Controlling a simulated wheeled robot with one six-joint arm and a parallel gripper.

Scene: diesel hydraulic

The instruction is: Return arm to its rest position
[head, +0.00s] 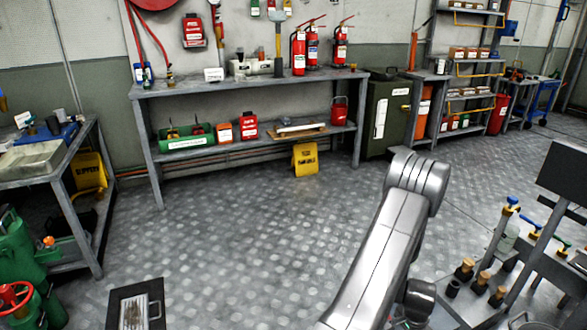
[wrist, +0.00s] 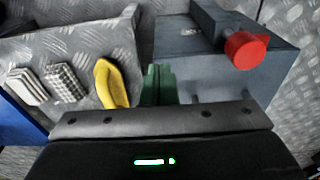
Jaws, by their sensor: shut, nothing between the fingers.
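My silver arm (head: 385,245) rises from the bottom of the head view and bends at a thick joint near the right centre. My gripper (wrist: 158,72) shows in the wrist view as two narrow green fingers close together, with nothing seen between them. Its fingertips point toward the gap between a yellow curved item and a blue-grey block. The gripper itself cannot be made out in the head view.
In the wrist view, a blue-grey block (wrist: 215,78) with a red knob (wrist: 245,50), a yellow item (wrist: 112,85) and ridged grey pieces (wrist: 65,82) are near. A bench with valves (head: 545,265) stands right of my arm; open floor (head: 250,230) lies left.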

